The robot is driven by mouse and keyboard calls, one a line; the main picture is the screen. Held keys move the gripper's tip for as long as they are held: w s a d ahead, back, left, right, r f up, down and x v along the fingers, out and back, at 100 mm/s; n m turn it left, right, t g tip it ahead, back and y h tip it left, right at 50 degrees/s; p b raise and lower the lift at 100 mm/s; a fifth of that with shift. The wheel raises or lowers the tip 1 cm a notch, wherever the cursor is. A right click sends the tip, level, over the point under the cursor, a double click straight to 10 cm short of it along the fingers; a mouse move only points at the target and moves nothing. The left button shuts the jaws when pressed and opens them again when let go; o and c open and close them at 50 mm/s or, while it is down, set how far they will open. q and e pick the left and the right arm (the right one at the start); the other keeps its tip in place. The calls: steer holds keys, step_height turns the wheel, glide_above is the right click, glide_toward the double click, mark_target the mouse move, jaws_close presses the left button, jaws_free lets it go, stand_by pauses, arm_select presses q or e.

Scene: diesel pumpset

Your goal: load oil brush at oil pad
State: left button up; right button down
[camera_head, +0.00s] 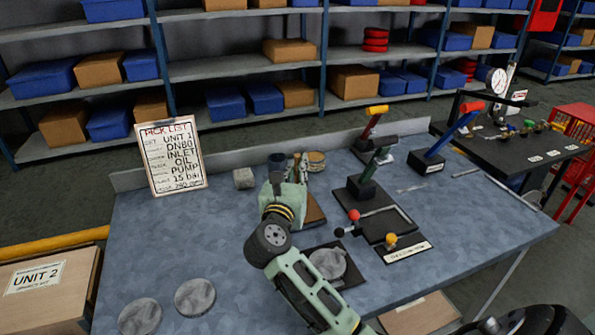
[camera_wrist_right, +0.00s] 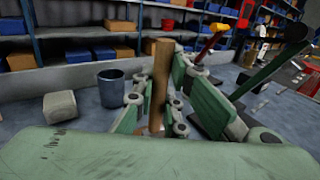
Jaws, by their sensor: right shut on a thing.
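My right gripper (camera_head: 292,183) is over the middle of the blue-grey bench. In the right wrist view its green fingers (camera_wrist_right: 158,98) are shut around an upright brown wooden handle (camera_wrist_right: 161,75), which looks like the oil brush's. The brush's lower end is hidden behind the gripper body. A brown flat block (camera_head: 314,212) shows partly behind the gripper in the head view. A round grey disc (camera_head: 327,262) on a dark plate lies nearer, beside my arm. I cannot tell which of these, if either, is the oil pad. My left gripper is not in view.
A dark cup (camera_wrist_right: 111,88) and a grey block (camera_head: 244,178) stand near the gripper. Lever stands (camera_head: 362,187) and a plate with coloured knobs (camera_head: 385,225) are to the right. A pick list sign (camera_head: 171,155) stands at left. The bench's left middle is clear.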

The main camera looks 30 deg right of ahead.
stand_by(0.6)
steer(key=shift+r+p, duration=0.75)
steer(key=shift+r, duration=0.05)
step_height(320, 180, up, 6)
steer(key=p, duration=0.4)
steer(key=shift+f, duration=0.35)
